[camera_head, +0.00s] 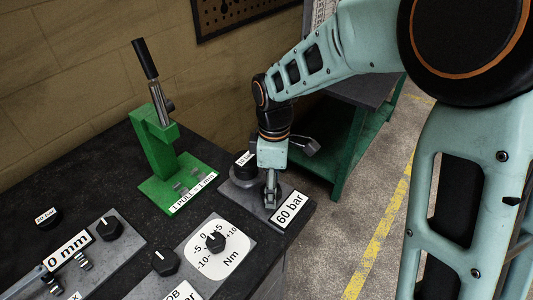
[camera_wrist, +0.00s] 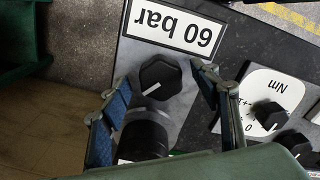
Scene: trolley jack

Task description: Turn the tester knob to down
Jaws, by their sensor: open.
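No label reading "tester" is legible. A black faceted knob (camera_wrist: 160,77) sits on a grey plate (camera_wrist: 183,118) beside a "60 bar" sign (camera_wrist: 174,25). The knob's white mark points to the lower left in the wrist view. My gripper (camera_wrist: 163,80) is open, with one fingertip on either side of this knob; contact cannot be told. In the head view my gripper (camera_head: 271,192) points down over the plate by the "60 bar" sign (camera_head: 289,212) and hides most of the knob. A black cylinder (camera_wrist: 143,139) stands beside the knob, between the fingers.
An Nm dial with a black knob (camera_head: 215,241) lies to the left, with another knob (camera_head: 165,262) nearby. A green stand with a lever (camera_head: 158,150) rises behind. A "0 mm" unit (camera_head: 68,253) is at far left. A green table (camera_head: 350,135) stands beyond the bench.

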